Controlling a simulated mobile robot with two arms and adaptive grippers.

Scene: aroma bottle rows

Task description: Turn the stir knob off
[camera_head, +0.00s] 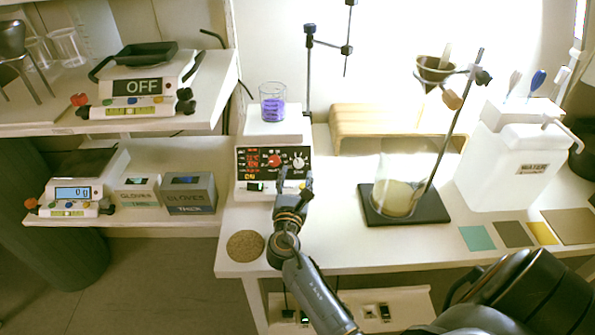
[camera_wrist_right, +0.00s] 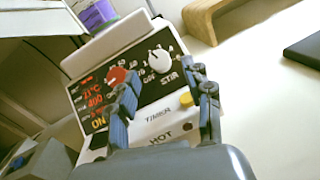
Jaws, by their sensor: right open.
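The stirring hotplate (camera_head: 272,158) stands on the left part of the white table, its black control panel facing me. The white stir knob (camera_head: 298,163) is at the panel's right, next to a red knob (camera_head: 275,160). In the right wrist view the white stir knob (camera_wrist_right: 161,60) shows uncovered, above the word STIR. The red display beside it is lit and shows numbers and ON. My right gripper (camera_head: 294,182) is open, just in front of the panel below the stir knob. In the wrist view its fingers (camera_wrist_right: 165,100) are apart with nothing between them. My left gripper is not in view.
A beaker of purple liquid (camera_head: 272,106) stands on the hotplate. A cork mat (camera_head: 245,245) lies at the table's front left. A metal stand rod (camera_head: 308,75) rises behind; a beaker on a black base (camera_head: 375,213) stands to the right. Table front between them is clear.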

